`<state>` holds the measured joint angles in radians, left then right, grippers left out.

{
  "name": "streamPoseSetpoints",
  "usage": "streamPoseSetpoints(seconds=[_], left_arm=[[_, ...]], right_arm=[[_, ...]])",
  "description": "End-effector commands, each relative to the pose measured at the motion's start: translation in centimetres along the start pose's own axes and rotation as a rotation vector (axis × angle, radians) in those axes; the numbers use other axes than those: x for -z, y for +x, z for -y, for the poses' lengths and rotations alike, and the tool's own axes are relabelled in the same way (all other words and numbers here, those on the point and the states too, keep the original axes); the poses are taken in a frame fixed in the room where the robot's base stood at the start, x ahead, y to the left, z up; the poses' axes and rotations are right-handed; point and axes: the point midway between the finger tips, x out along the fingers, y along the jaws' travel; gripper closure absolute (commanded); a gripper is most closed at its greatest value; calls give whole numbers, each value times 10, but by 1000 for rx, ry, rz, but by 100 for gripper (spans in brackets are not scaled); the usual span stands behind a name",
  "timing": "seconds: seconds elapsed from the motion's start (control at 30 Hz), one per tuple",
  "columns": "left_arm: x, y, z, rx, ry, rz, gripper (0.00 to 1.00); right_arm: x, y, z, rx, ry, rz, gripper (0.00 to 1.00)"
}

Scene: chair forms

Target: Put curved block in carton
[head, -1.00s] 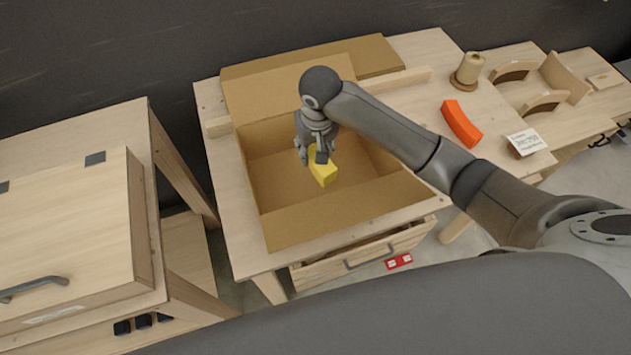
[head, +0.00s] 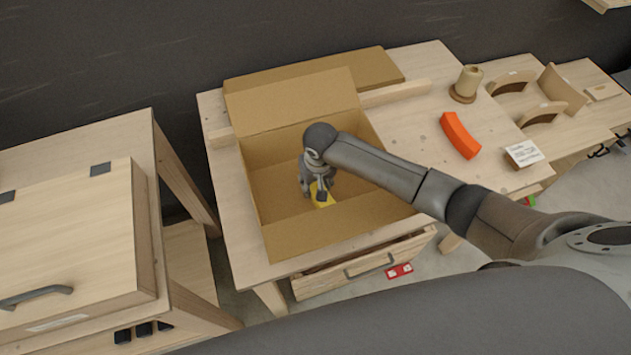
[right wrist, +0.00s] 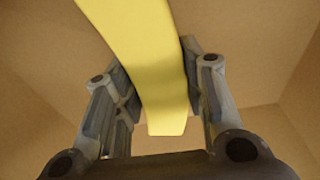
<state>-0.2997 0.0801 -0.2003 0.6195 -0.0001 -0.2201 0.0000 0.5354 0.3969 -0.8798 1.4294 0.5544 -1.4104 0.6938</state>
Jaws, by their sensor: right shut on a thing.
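The open carton (head: 318,231) stands on the wooden workbench with its flaps spread. My right gripper (head: 319,196) is down inside the carton and shut on a yellow curved block (head: 324,201). In the right wrist view the yellow block (right wrist: 147,62) runs between the two fingers of the gripper (right wrist: 155,95), with cardboard walls around it. Whether the block touches the carton floor cannot be told. An orange curved block (head: 459,135) lies on the bench to the right of the carton. My left gripper is not in view.
A spool (head: 467,84), a white card (head: 523,153) and wooden arches (head: 545,113) are at the right. A partly open drawer (head: 345,272) is below the carton. A wooden cabinet (head: 75,240) stands at the left.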

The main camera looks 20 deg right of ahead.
Motion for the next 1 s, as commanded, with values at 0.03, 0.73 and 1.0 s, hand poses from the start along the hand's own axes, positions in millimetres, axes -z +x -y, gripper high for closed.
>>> streamPoseSetpoints(seconds=[0.03,0.73,1.0], left_arm=[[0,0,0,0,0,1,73],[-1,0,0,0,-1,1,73],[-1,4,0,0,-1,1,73]], right_arm=[[0,0,0,0,0,-1,89],[1,-5,0,0,0,-1,40],[1,-49,0,2,-1,-3,40]])
